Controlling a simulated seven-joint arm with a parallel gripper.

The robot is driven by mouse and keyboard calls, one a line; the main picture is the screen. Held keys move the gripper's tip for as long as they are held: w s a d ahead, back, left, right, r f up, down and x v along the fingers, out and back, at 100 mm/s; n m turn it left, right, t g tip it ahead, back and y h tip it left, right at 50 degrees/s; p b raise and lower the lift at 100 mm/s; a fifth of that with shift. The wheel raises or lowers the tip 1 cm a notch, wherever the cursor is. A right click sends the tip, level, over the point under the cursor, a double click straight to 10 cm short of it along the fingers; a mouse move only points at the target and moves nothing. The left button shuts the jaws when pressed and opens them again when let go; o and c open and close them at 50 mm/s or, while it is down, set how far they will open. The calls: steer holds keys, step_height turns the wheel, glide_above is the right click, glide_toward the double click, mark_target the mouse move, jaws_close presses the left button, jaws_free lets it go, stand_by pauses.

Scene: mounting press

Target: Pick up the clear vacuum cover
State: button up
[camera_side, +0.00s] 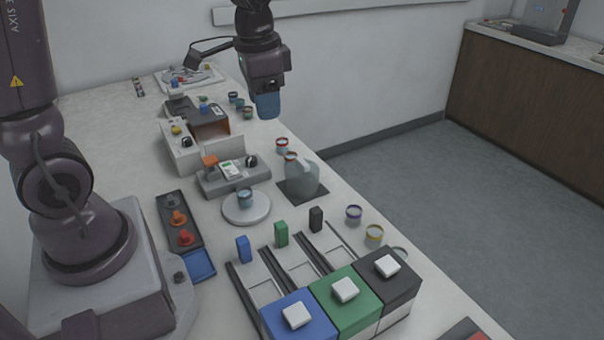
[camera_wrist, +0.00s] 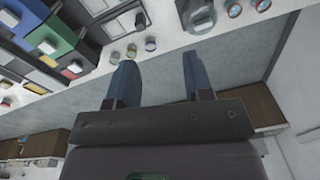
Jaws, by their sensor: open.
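A clear, greyish dome-like cover (camera_side: 304,180) stands on a dark square mat (camera_side: 286,188) near the right edge of the bench, in the middle of the side view. It appears to be the vacuum cover. In the wrist view a grey rounded shape at the top edge (camera_wrist: 197,14) seems to be the same cover, partly cut off. My gripper (camera_side: 268,108) hangs high above the far part of the bench, well beyond and above the cover. In the wrist view its two blue fingers (camera_wrist: 157,70) are spread apart with nothing between them.
A red-rimmed cup (camera_side: 282,145) stands just behind the cover. A round white plate (camera_side: 246,208) with a cup is to its left. Blue, green and black boxes (camera_side: 345,290) fill the near end. Purple and yellow-rimmed cups (camera_side: 354,213) stand along the right edge.

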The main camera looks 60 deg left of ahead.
steer(key=w+a+f+m+g, duration=0.2)
steer(key=w+a+f+m, duration=0.4)
steer(key=w+f+m, duration=0.25)
steer(key=m+t, duration=0.1)
steer(key=m, duration=0.6)
glide_above(302, 161)
steer(key=f, duration=0.7)
steer(key=shift+w+d+f, duration=0.15)
steer(key=shift+d+f, duration=0.1)
steer(key=shift+f, duration=0.1)
steer(key=shift+a+f, duration=0.2)
steer(key=shift+f, duration=2.55)
jaws_close()
